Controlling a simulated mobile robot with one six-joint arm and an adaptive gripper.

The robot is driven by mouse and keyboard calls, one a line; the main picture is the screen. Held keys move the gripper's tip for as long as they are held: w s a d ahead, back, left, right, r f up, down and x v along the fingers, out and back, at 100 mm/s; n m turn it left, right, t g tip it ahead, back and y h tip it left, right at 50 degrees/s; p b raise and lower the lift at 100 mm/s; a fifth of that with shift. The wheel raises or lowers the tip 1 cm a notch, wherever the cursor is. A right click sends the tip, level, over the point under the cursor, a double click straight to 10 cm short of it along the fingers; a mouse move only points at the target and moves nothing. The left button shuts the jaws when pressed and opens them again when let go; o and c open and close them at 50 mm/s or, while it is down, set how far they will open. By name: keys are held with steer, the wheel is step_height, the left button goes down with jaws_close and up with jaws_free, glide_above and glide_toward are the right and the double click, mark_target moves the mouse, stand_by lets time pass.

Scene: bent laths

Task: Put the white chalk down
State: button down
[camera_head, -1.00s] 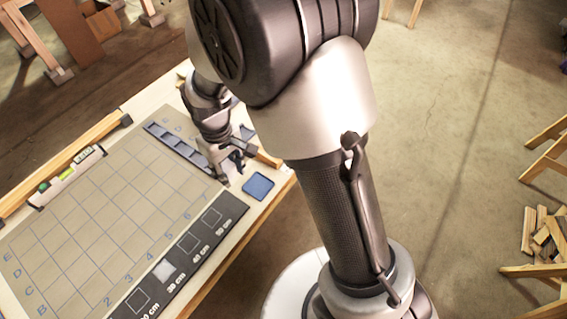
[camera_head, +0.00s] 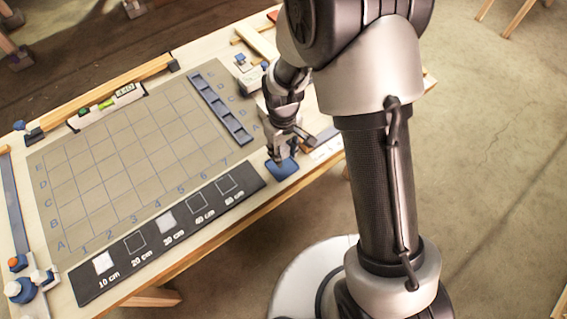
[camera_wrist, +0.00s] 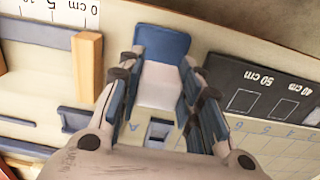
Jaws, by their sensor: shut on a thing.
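My gripper (camera_wrist: 158,82) is shut on the white chalk (camera_wrist: 160,86), a pale block between the two fingers in the wrist view. In the head view my gripper (camera_head: 283,150) is low at the table's right end, over the far edge of a small blue pad (camera_head: 283,170). In the wrist view the blue pad (camera_wrist: 162,42) shows just beyond the chalk. I cannot tell whether the chalk touches the pad.
A black strip (camera_head: 190,228) with outlined squares and cm labels runs along the front edge, with white squares on 10 cm and 30 cm. A gridded mat (camera_head: 125,165) and a blue compartment rack (camera_head: 221,108) lie behind. A wooden block (camera_wrist: 87,65) stands near the gripper.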

mark_target(283, 168)
steer(key=shift+f+b, duration=0.65)
steer(key=shift+f, duration=2.45)
steer(key=shift+f, duration=0.25)
steer(key=c, duration=1.1)
jaws_free()
steer(key=shift+r, duration=0.15)
